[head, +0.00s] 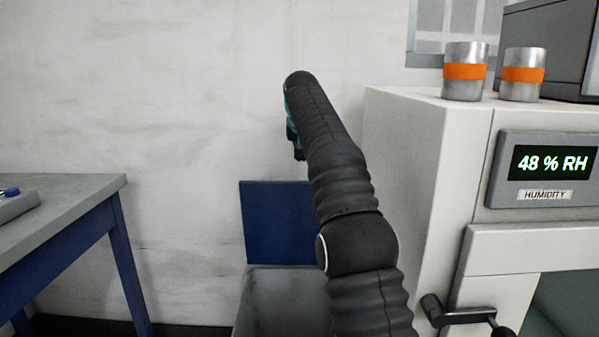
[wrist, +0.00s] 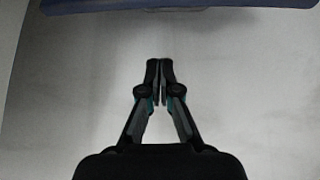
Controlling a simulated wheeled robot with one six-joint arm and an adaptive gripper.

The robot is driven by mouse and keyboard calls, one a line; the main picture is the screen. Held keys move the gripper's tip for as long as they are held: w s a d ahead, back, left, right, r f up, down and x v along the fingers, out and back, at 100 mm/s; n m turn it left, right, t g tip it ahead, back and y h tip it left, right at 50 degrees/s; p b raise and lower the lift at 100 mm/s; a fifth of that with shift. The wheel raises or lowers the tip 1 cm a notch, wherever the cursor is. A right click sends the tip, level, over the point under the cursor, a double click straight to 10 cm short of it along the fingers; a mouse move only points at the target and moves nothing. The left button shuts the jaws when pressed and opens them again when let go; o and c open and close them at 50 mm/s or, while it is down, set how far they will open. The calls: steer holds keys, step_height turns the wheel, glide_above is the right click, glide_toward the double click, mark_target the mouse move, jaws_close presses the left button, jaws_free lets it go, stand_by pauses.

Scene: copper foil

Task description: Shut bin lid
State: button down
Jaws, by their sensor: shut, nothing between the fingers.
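The bin (head: 262,300) is a grey box low in the head view, between the table and the white cabinet. Its blue lid (head: 268,222) stands upright at the back, against the wall side, so the bin is open. My arm hides the right part of both. My gripper shows only partly in the head view (head: 294,138), above the lid and mostly behind my arm. In the wrist view my gripper (wrist: 160,78) has its fingers together and empty. A blue edge (wrist: 270,3), likely the lid, crosses the top of that view, apart from the fingertips.
A white cabinet (head: 405,180) with a humidity display (head: 553,163) and a dark handle (head: 462,316) stands close on the right. Two metal cans with orange bands (head: 464,72) (head: 523,75) are on it. A grey-topped blue table (head: 75,205) is at left.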

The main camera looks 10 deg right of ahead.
mark_target(300, 172)
steer(key=x, duration=0.4)
steer(key=w+x, duration=0.1)
steer(key=x, duration=0.2)
steer(key=r+x, duration=0.1)
steer(key=x, duration=0.3)
steer(key=shift+w+f, duration=0.25)
steer(key=shift+w, duration=0.15)
steer(key=shift+s+r, duration=0.1)
steer(key=shift+s, duration=0.2)
steer(key=shift+s+a+f+b, duration=0.2)
steer(key=shift+s+b, duration=0.15)
steer(key=shift+s, duration=0.2)
steer(key=shift+s+a+f+b, duration=0.1)
steer(key=shift+s+f+b, duration=0.1)
steer(key=shift+s+b, duration=0.3)
steer(key=shift+s+a+f+b, duration=0.15)
steer(key=shift+s+f+b, duration=0.1)
steer(key=shift+s, duration=0.35)
